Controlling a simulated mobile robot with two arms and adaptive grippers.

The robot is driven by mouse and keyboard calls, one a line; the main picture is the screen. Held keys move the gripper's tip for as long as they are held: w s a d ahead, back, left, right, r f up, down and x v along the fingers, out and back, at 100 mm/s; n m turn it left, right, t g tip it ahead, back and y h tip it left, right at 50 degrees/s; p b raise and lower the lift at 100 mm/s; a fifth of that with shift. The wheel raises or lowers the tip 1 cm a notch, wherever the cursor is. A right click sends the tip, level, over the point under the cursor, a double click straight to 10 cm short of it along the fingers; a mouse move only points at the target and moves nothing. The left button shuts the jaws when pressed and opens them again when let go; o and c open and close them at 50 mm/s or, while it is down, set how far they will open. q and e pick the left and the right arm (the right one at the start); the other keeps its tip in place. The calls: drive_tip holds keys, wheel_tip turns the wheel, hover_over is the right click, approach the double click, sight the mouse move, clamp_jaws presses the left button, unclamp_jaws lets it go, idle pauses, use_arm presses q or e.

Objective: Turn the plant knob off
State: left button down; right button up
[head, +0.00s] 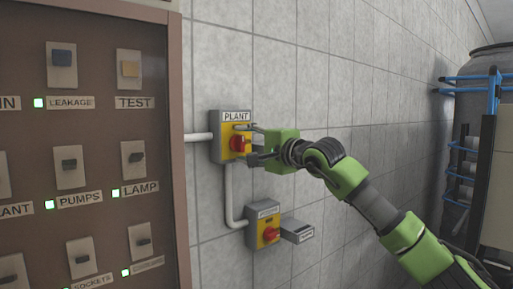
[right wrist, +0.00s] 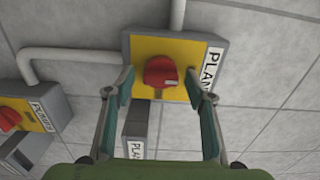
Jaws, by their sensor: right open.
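The plant knob (head: 238,144) is red and sits on the yellow face of a grey box labelled PLANT (head: 236,116) on the tiled wall. In the right wrist view the knob (right wrist: 160,71) shows a pale mark on its right side. My right gripper (head: 248,143) is at the box, with its fingers on either side of the knob. In the right wrist view the open fingers (right wrist: 161,89) stand apart from the knob, with gaps on both sides. My left gripper is not in view.
A second box with a red knob (head: 269,233) is lower on the wall, with a grey tag beside it. A brown switch panel (head: 103,124) stands at left. Grey pipes (head: 229,196) join the boxes. A tank with blue pipes (head: 466,140) is at right.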

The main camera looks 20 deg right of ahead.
drive_tip(key=v, duration=1.1)
drive_tip(key=shift+s, duration=0.25)
